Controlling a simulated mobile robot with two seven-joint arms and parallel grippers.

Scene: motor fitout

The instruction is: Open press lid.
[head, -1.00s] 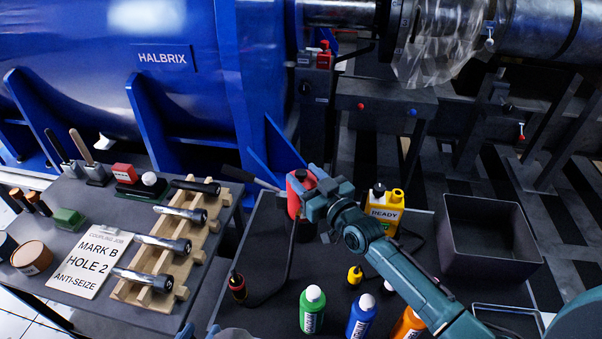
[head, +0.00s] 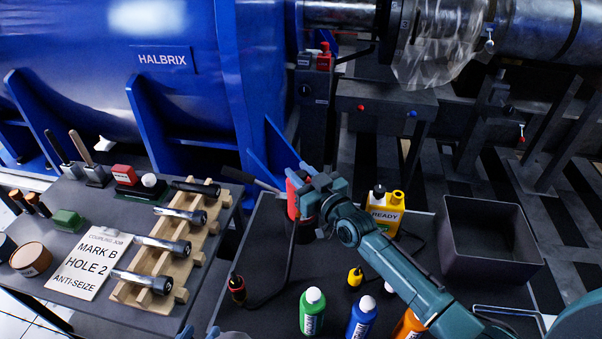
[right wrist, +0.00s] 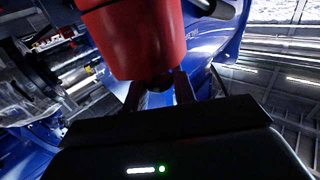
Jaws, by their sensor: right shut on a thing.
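My right gripper (right wrist: 158,88) is shut on the dark neck under a red cylindrical tool body (right wrist: 135,40). In the head view the same red tool (head: 293,197) is upright above the dark cart top, its lower part dark and partly hidden by my teal wrist. A dark rod points left from beside it. A cable runs down from the tool. I cannot clearly identify a press lid in either view. Only small teal and grey slivers of my left arm show at the bottom edge; its fingertips are out of view.
The cart holds an open grey bin (head: 490,240), a yellow READY container (head: 384,212) and several bottles, including a green one (head: 312,313). The left table has a wooden rack (head: 150,297) of bolts and a sign (head: 92,263). The blue HALBRIX machine (head: 170,90) stands behind.

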